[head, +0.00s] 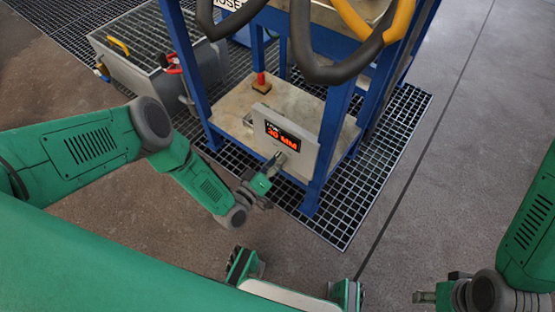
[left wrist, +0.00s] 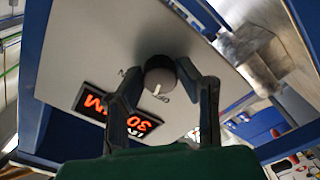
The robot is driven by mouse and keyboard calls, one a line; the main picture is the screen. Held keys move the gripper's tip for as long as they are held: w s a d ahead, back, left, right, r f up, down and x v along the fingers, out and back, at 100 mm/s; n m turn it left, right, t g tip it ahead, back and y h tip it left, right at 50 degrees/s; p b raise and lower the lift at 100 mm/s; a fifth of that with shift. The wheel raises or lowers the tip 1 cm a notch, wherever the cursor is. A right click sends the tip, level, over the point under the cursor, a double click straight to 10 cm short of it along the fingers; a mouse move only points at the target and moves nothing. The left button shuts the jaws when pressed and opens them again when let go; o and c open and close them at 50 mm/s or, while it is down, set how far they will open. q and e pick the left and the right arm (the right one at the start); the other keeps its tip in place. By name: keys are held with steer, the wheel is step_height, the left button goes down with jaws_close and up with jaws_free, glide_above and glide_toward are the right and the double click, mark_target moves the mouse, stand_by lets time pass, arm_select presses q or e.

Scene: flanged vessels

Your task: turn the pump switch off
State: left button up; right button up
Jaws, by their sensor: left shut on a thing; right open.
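The pump switch is a round dark knob (left wrist: 160,76) with a light pointer mark, on a pale grey panel (left wrist: 85,45). My left gripper (left wrist: 163,82) is shut on the knob, one finger on each side. In the head view the panel (head: 308,160) stands on the blue frame's lower shelf, and my left gripper (head: 273,167) reaches its front. There the knob is mostly hidden. My right gripper (head: 424,297) is open, low at the right, away from the panel.
An orange display (head: 283,136) sits on the panel above the switch. A red-topped button or handle (head: 261,82) stands on the shelf behind. Blue posts (head: 332,130) flank the panel, and thick dark hoses (head: 320,72) hang above. Floor grating (head: 375,185) and clear floor lie to the right.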

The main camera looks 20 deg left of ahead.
arm_select(q)
steer(key=shift+s+a+f+n, duration=0.1)
steer(key=shift+f+n, duration=0.05)
steer(key=shift+n, duration=0.8)
steer(key=shift+s+a+f+n, duration=0.1)
steer(key=shift+n, duration=0.85)
steer(key=o, duration=1.1)
steer(key=shift+r, duration=0.1)
steer(key=v, duration=1.2)
steer(key=shift+w, duration=0.1)
